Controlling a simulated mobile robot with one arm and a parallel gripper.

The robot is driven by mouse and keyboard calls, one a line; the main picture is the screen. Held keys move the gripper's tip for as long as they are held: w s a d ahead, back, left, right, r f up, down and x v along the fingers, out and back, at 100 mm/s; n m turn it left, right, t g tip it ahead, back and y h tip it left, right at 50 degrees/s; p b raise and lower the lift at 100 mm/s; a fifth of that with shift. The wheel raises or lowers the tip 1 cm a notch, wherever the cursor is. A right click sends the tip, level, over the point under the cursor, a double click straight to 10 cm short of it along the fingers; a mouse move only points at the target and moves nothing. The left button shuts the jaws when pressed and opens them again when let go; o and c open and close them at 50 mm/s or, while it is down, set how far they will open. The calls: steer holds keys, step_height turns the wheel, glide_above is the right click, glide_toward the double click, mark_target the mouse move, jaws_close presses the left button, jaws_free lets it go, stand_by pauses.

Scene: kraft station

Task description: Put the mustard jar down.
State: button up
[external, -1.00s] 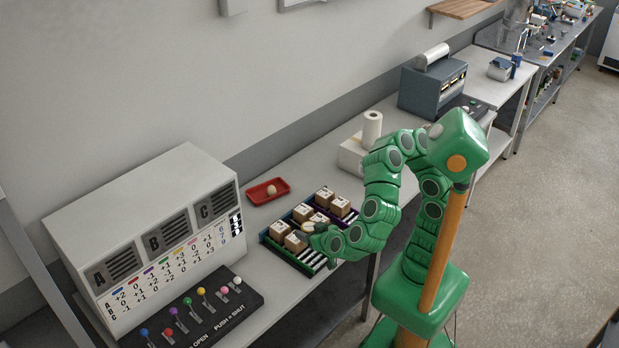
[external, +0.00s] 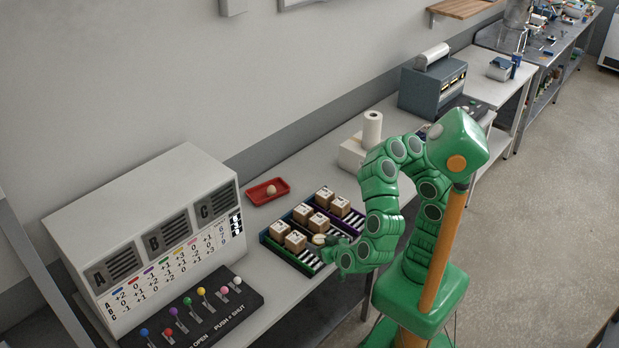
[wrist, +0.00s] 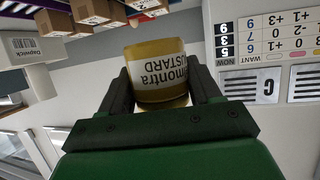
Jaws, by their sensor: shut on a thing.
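The mustard jar (wrist: 158,72) is a yellow jar with a white label, seen upside down in the wrist view. My gripper (wrist: 158,90) is shut on it, with one dark finger on each side. In the external view my gripper (external: 330,246) is low over the front edge of the box rack, and the jar (external: 319,240) shows as a small pale round top at its tip. I cannot tell whether the jar touches anything beneath it.
A rack (external: 298,262) with several brown boxes (external: 296,241) lies beside my gripper. A red tray (external: 262,198) holds a small pale round thing. A grey console (external: 150,212) and a black lever panel (external: 205,325) stand at the left. A paper roll (external: 372,128) stands behind.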

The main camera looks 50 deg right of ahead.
step_height(320, 180, down, 4)
steer(key=shift+r, duration=0.2)
steer(key=shift+f, duration=0.15)
steer(key=w+a+f, duration=0.4)
steer(key=w+a, duration=0.2)
glide_above(281, 284)
steer(key=f, duration=0.4)
steer(key=shift+s+d+f, duration=0.25)
steer(key=shift+s+d, duration=0.1)
steer(key=shift+w+a+f, duration=0.35)
steer(key=shift+a+f, duration=0.05)
steer(key=shift+f, duration=1.85)
steer(key=shift+f, duration=0.1)
steer(key=o, duration=1.2)
